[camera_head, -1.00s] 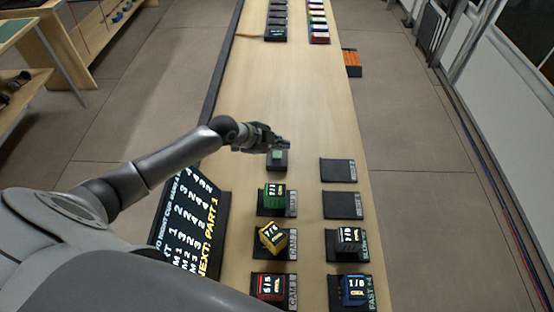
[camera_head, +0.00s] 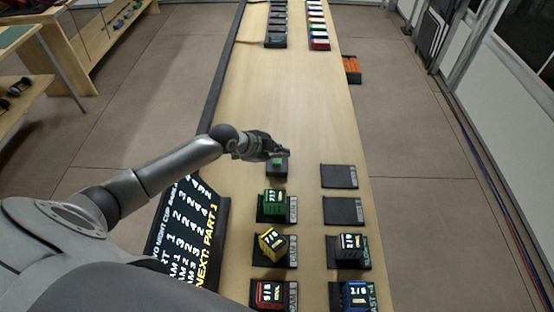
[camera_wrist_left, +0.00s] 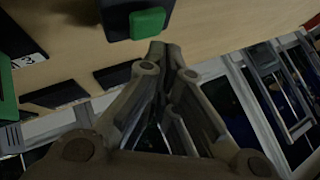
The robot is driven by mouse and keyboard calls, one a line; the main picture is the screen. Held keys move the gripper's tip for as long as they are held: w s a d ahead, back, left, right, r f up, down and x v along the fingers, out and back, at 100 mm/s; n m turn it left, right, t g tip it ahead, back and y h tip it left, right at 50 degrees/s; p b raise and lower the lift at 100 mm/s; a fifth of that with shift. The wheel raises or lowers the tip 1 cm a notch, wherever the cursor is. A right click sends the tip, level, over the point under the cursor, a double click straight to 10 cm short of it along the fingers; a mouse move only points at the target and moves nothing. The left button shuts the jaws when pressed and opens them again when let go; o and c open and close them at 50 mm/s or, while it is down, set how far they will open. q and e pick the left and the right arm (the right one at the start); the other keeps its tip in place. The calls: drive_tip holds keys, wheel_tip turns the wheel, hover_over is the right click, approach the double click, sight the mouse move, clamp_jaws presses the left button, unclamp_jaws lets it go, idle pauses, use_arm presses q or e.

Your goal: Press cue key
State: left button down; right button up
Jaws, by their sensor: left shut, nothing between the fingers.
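The cue key, a small green button (camera_head: 277,162), sits on a dark base (camera_head: 277,173) on the long table. My left gripper (camera_head: 284,151) is shut and empty. It lies just beyond the key in the head view, very close to it. In the left wrist view the green key (camera_wrist_left: 148,23) shows at the top, just above and left of the closed fingertips (camera_wrist_left: 166,48). A small gap shows between them there. I cannot tell whether the key is pressed. My right gripper is not in view.
A black display board (camera_head: 190,240) with white and yellow text stands left of the key. Coloured cubes, such as a green one (camera_head: 274,202) and a yellow one (camera_head: 272,243), stand on dark pads nearer me. Two empty pads (camera_head: 339,176) lie to the right.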

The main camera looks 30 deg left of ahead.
sight(279, 162)
use_arm(q)
drive_tip(key=shift+f, duration=0.1)
idle(0.5)
drive_tip(key=shift+f+b, duration=0.35)
drive_tip(key=shift+b, duration=0.05)
drive_tip(key=shift+f+b, duration=0.45)
drive_tip(key=shift+f, duration=0.1)
idle(0.5)
idle(0.4)
drive_tip(key=shift+r+p, duration=0.75)
drive_tip(key=shift+r, duration=0.2)
drive_tip(key=shift+r, duration=0.1)
wheel_tip(279, 162, up, 5)
drive_tip(key=p, duration=0.4)
